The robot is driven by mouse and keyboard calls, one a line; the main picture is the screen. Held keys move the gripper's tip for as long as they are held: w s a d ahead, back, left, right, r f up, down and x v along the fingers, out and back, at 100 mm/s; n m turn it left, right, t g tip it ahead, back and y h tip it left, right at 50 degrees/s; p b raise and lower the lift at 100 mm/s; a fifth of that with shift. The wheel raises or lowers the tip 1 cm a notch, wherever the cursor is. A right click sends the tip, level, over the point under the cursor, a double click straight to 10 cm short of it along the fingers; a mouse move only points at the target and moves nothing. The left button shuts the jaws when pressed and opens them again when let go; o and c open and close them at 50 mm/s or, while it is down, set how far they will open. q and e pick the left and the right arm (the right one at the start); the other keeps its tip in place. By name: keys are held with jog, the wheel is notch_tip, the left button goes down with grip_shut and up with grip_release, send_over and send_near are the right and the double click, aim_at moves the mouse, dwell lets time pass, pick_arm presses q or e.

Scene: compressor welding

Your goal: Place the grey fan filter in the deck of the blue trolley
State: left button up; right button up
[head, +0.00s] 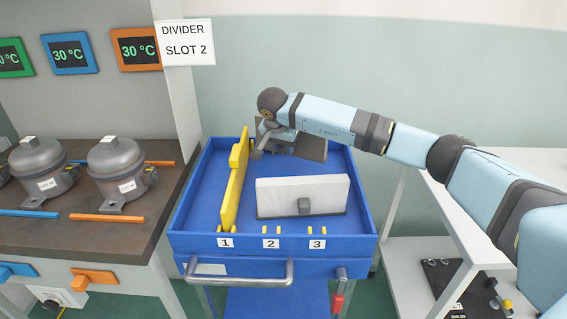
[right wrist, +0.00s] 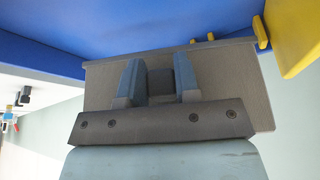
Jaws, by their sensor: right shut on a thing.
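The grey fan filter (head: 314,147) is a flat grey panel at the back of the blue trolley's deck (head: 205,205), partly behind my right gripper (head: 284,142). In the right wrist view, the grey fan filter (right wrist: 258,88) has a dark block-like handle between the fingers of my right gripper (right wrist: 160,82), which is shut on it. I cannot tell whether its lower edge touches the deck. My left gripper is not in view.
A yellow divider (head: 235,185) stands at the deck's left, by slot 1. A pale panel with a dark knob (head: 330,192) stands at the front, behind labels 2 and 3. A sign (head: 186,42) reads "DIVIDER SLOT 2". Compressors (head: 121,168) stand on the left bench.

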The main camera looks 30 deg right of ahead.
notch_tip(320, 180, down, 5)
jog(key=shift+r+b, duration=0.15)
jog(key=shift+b, duration=0.2)
jog(key=o, duration=0.5)
jog(key=shift+f, duration=0.2)
jog(key=o, duration=0.5)
jog(key=shift+c, duration=0.2)
